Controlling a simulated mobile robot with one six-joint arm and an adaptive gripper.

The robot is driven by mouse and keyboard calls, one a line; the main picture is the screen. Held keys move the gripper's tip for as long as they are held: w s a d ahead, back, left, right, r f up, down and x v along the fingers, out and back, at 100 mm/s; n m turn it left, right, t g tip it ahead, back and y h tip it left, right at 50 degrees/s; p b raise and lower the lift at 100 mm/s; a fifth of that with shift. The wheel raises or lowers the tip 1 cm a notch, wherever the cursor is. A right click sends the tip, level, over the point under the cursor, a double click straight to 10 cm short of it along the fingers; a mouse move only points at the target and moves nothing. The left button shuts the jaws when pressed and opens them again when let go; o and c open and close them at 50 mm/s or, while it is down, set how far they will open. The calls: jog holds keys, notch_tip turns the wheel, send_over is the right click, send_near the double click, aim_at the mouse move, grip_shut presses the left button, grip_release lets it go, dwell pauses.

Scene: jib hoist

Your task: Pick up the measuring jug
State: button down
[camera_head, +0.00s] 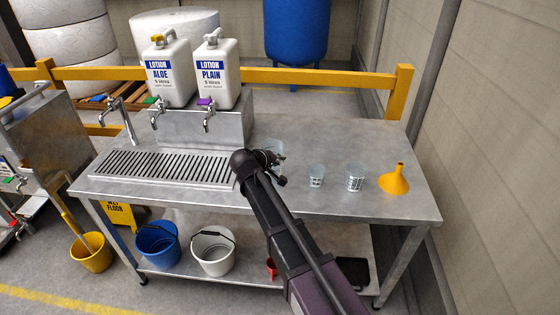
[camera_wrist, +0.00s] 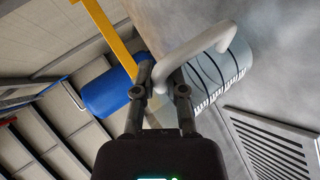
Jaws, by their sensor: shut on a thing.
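The measuring jug (camera_wrist: 222,70) is a clear, bluish vessel with dark scale marks and a thick pale handle (camera_wrist: 190,50). In the wrist view its handle runs between the fingers of my gripper (camera_wrist: 163,82), which is shut on it. In the head view my gripper (camera_head: 273,165) is above the steel table, right of the slotted drip grate. The jug (camera_head: 275,146) shows there only in part, behind my gripper. I cannot tell whether its base touches the table.
On the steel table (camera_head: 330,205), two small clear cups (camera_head: 317,176) (camera_head: 355,178) and an orange funnel (camera_head: 394,182) stand to the right. The drip grate (camera_head: 160,167) is left, below two lotion cans (camera_head: 168,70) (camera_head: 214,72) with taps.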

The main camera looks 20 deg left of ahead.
jog(key=shift+r+p, duration=0.35)
jog(key=shift+r, duration=0.3)
jog(key=s+a, duration=0.3)
jog(key=s, duration=0.4)
jog(key=s+a+r+p, duration=0.1)
jog(key=s+a, duration=0.2)
jog(key=s, duration=0.5)
jog(key=shift+r, duration=0.15)
